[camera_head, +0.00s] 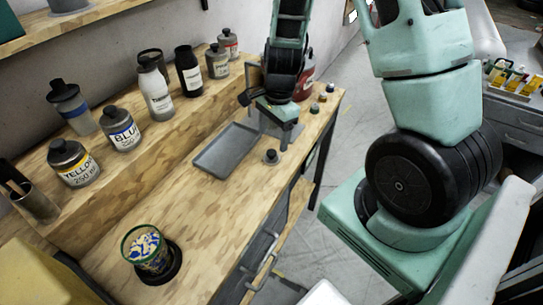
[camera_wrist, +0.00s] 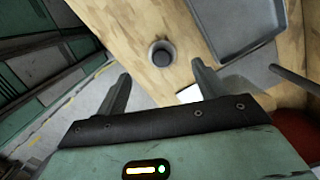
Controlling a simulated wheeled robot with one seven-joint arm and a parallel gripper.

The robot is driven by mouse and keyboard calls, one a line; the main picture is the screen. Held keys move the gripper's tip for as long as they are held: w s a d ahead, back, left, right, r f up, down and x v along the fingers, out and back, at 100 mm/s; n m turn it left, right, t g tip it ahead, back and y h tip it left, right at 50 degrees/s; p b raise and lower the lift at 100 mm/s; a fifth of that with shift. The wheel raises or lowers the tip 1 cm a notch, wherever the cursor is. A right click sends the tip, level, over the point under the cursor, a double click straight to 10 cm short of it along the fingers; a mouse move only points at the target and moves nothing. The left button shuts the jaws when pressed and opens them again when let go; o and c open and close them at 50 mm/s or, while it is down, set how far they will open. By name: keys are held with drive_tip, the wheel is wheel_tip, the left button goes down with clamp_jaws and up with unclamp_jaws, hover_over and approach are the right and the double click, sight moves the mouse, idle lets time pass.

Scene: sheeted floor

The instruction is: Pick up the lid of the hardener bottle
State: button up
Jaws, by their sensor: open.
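A small round dark grey lid-like piece (camera_head: 270,156) with a raised knob lies on the wooden bench, near its front edge and right of the grey tray. It also shows in the wrist view (camera_wrist: 161,54), just beyond the gap between my fingertips. I cannot read whether it belongs to the hardener bottle. My gripper (camera_wrist: 160,75) is open and empty, with a finger to either side of that gap; in the head view it is above the bench (camera_head: 283,128), behind and right of the piece. A white bottle (camera_head: 157,95) with a dark top stands on the raised shelf; its label is too small to read surely.
The grey tray (camera_head: 227,150) lies left of my gripper. Several bottles and paint jars, including a blue-labelled one (camera_head: 121,130), line the shelf. A patterned cup (camera_head: 147,248) stands at the front left. A red container (camera_head: 304,86) is behind my arm. The bench middle is clear.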

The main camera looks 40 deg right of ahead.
sight(272, 152)
drive_tip(key=shift+w+a+f+p, duration=0.1)
drive_tip(key=shift+f+p, duration=0.45)
drive_tip(key=shift+f, duration=2.8)
drive_tip(key=c, duration=1)
